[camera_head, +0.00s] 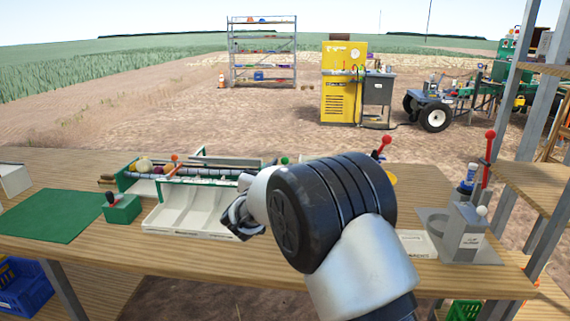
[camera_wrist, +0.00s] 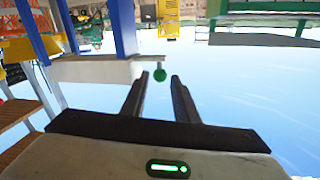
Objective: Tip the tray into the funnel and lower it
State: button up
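A white tray-like trough with dividers (camera_head: 185,212) sits at the front of the sorting rig in the head view, with no produce visible in it. I cannot tell whether it is the tray of the task. My gripper (camera_wrist: 158,92) is open and empty in the wrist view. A green ball knob (camera_wrist: 160,75) shows just beyond the fingertips, in line with the gap. A green knob also shows in the head view (camera_head: 284,160), behind my arm. My dark gripper end (camera_head: 240,216) is partly visible at the trough's right end. I cannot make out a funnel; my arm hides the bench's middle.
Round produce (camera_head: 143,165) lies on the rig's rollers.

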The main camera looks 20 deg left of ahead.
aim_at(284, 162)
jog(key=shift+w+a, duration=0.1)
jog(key=shift+w, duration=2.25)
grip_shut()
